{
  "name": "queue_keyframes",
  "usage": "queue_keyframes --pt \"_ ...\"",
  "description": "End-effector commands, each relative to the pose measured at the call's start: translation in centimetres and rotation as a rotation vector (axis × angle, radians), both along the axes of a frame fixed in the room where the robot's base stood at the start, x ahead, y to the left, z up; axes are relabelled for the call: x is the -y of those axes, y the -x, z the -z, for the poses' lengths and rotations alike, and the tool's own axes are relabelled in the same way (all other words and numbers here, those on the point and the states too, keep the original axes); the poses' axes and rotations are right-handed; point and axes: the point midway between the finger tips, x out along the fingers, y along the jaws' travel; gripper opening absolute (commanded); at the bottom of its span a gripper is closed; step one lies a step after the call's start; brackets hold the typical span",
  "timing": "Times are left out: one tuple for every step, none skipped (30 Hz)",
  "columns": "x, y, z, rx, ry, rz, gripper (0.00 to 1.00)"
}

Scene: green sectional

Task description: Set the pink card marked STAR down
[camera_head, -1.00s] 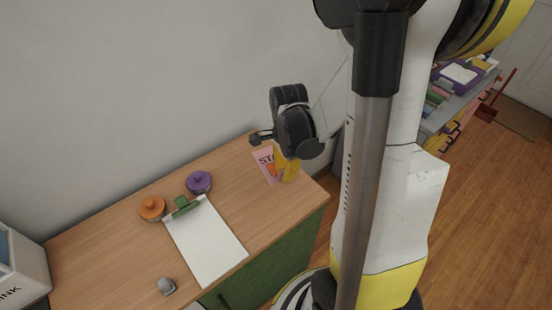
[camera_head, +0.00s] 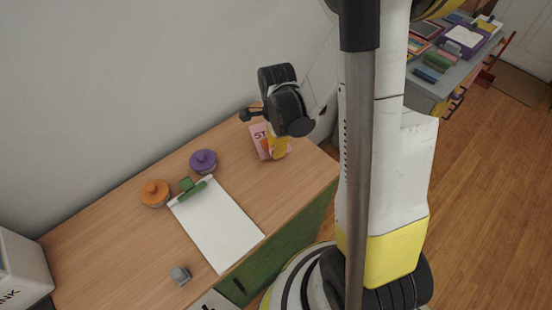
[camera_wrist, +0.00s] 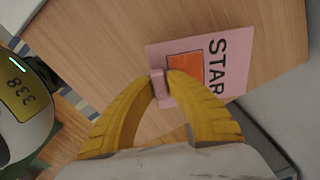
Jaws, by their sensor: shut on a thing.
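The pink card (camera_head: 256,139) marked STAR is at the far right part of the wooden cabinet top (camera_head: 120,225). In the wrist view the card (camera_wrist: 215,95) shows its dark lettering and an orange square. My gripper (camera_head: 274,146) is shut on the card; in the wrist view its yellow fingers (camera_wrist: 161,88) close on a small pink part at the card's edge. The card is over the wood surface; I cannot tell whether it touches it. The fingers hide part of the card.
A purple lidded pot (camera_head: 203,161), an orange lidded pot (camera_head: 155,193), a white clipboard (camera_head: 217,225) and a small grey object (camera_head: 180,275) stand left of the card. The wall (camera_head: 130,80) rises behind. Bare wood lies between the clipboard and the card.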

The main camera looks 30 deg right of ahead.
Motion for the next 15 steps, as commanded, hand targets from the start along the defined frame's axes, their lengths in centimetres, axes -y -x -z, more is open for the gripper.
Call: queue_keyframes --pt "-0.1 0.0 0.3 0.0 0.0 -0.001 0.0" --pt "-0.1 0.0 0.6 0.0 0.0 0.0 0.0" --pt "-0.1 0.0 1.1 0.0 0.0 0.0 0.0" --pt "-0.1 -0.1 1.5 0.0 0.0 0.0 0.0" --pt "-0.1 -0.1 2.1 0.0 0.0 0.0 0.0" --pt "-0.1 -0.1 2.8 0.0 0.0 0.0 0.0" --pt "-0.1 0.0 3.3 0.0 0.0 0.0 0.0" --pt "-0.1 -0.1 3.7 0.0 0.0 0.0 0.0" --pt "-0.1 -0.1 4.1 0.0 0.0 0.0 0.0" --pt "-0.1 -0.1 4.2 0.0 0.0 0.0 0.0" --pt "-0.1 0.0 4.2 0.0 0.0 0.0 0.0" --pt "-0.1 0.0 4.1 0.0 0.0 0.0 0.0" --pt "-0.1 0.0 4.0 0.0 0.0 0.0 0.0" --pt "-0.1 0.0 4.0 0.0 0.0 0.0 0.0" --pt "-0.1 0.0 4.0 0.0 0.0 0.0 0.0"
